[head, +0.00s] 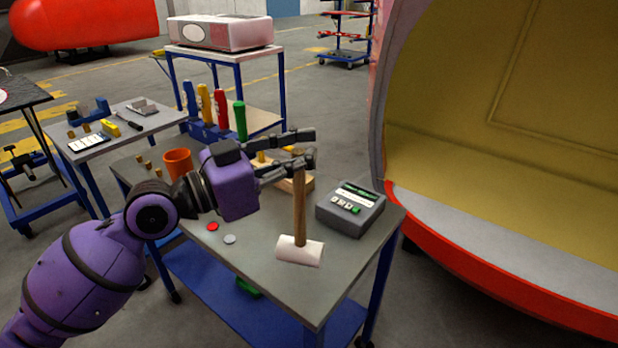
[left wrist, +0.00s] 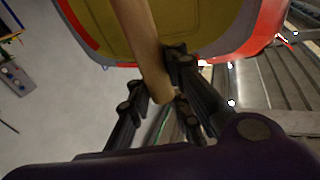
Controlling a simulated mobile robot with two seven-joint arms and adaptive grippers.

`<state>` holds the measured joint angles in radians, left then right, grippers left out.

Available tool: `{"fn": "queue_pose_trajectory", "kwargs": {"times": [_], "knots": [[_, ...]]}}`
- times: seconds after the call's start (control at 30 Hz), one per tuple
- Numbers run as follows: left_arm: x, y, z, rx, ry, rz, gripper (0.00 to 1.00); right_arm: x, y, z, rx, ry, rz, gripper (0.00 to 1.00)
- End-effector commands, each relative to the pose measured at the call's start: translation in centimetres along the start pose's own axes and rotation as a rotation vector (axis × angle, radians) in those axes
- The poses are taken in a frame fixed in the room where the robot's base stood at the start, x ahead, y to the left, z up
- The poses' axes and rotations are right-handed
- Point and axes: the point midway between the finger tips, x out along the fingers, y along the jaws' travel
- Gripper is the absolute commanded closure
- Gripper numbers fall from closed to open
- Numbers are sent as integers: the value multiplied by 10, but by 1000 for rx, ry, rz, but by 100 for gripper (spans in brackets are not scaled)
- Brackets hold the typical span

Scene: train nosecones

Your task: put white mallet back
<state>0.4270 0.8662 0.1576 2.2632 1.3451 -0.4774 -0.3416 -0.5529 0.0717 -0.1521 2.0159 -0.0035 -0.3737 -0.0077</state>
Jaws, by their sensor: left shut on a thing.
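The white mallet has a pale head (head: 300,250) and a brown wooden handle. In the head view it hangs upright with the head down, over the grey tabletop of the blue-legged table (head: 262,270). I cannot tell whether the head touches the tabletop. My left gripper (head: 306,160) is shut on the upper end of the handle. In the left wrist view the wooden handle (left wrist: 143,45) runs between the fingers of the left gripper (left wrist: 160,92); the mallet head is out of that view. My right gripper is not in view.
A grey device with buttons (head: 350,207) stands right of the mallet. An orange cup (head: 178,163), a rack of coloured-handled tools (head: 212,130) and a wooden block (head: 296,182) stand behind. Red (head: 212,226) and white discs (head: 229,239) lie left. The nosecone (head: 500,260) is at the right.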

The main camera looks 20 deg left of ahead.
Motion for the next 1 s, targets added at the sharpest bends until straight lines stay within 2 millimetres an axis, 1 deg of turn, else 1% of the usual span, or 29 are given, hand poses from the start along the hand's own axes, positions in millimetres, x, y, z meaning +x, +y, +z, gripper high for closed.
{"fn": "queue_pose_trajectory", "kwargs": {"times": [0.03,0.1,0.23,0.33,0.53,0.83,1.0], "knots": [[3,-2,6,0,3,-1,100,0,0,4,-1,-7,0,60],[6,-5,10,1,3,0,100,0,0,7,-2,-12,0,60],[9,-8,16,2,4,0,100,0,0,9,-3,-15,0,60],[14,-11,28,-1,3,-1,100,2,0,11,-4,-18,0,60],[11,-9,51,-1,3,-2,100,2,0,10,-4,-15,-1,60],[11,-9,53,2,3,-1,100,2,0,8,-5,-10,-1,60],[10,-8,59,1,1,0,100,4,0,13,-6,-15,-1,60]]}}
